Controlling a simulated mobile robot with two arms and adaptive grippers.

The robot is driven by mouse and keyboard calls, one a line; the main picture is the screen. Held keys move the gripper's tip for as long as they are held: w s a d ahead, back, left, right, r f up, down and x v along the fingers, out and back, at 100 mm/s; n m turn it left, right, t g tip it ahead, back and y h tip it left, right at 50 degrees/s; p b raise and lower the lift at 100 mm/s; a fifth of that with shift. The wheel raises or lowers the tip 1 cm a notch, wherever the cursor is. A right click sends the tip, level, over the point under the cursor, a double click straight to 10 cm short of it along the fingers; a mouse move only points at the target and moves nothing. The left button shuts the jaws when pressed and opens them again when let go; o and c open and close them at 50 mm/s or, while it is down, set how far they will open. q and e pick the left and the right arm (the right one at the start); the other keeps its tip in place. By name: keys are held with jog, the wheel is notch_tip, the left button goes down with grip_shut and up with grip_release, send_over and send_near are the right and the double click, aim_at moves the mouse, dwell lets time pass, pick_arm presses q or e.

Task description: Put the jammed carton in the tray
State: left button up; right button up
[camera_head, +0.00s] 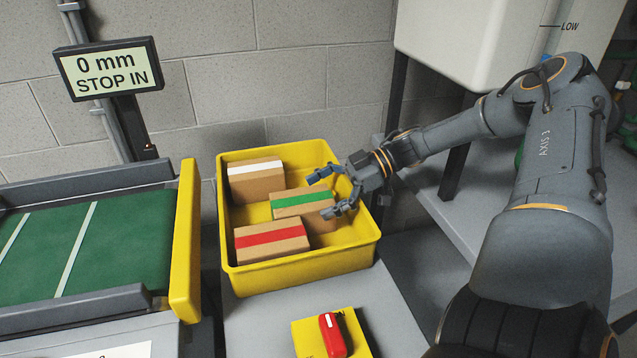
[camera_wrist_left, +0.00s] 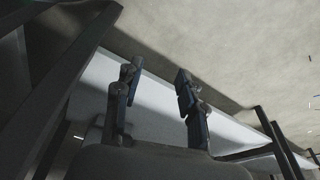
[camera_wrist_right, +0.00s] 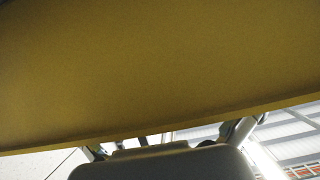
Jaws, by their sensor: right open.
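The yellow tray (camera_head: 298,277) holds three brown cartons: one with a white stripe (camera_head: 256,182) at the back left, one with a green stripe (camera_head: 303,203) in the middle, and one with a red stripe (camera_head: 270,241) at the front. I cannot tell which was the jammed one. My right gripper (camera_head: 324,194) is open over the tray, its fingers at the right end of the green-striped carton. In the right wrist view a plain ochre surface fills most of the picture and hides most of the fingers. My left gripper (camera_wrist_left: 158,88) is open and empty in the left wrist view.
A green conveyor belt (camera_head: 125,238), bare where visible, ends at a yellow end plate (camera_head: 185,245) left of the tray. A sign (camera_head: 108,69) reads "0 mm STOP IN". A yellow block with a red object (camera_head: 332,335) lies in front. A white bin (camera_head: 470,45) stands at the back right.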

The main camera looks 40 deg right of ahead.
pick_arm(q)
jog(key=shift+r, duration=0.1)
pick_arm(e)
jog(key=shift+r, duration=0.1)
pick_arm(q)
jog(key=s+f+p, duration=0.2)
jog(key=s+f, duration=0.1)
jog(key=f, duration=0.4)
jog(key=shift+a, duration=0.2)
pick_arm(e)
jog(key=v, duration=0.7)
jog(key=shift+s+d, duration=0.15)
jog(key=shift+d, duration=0.1)
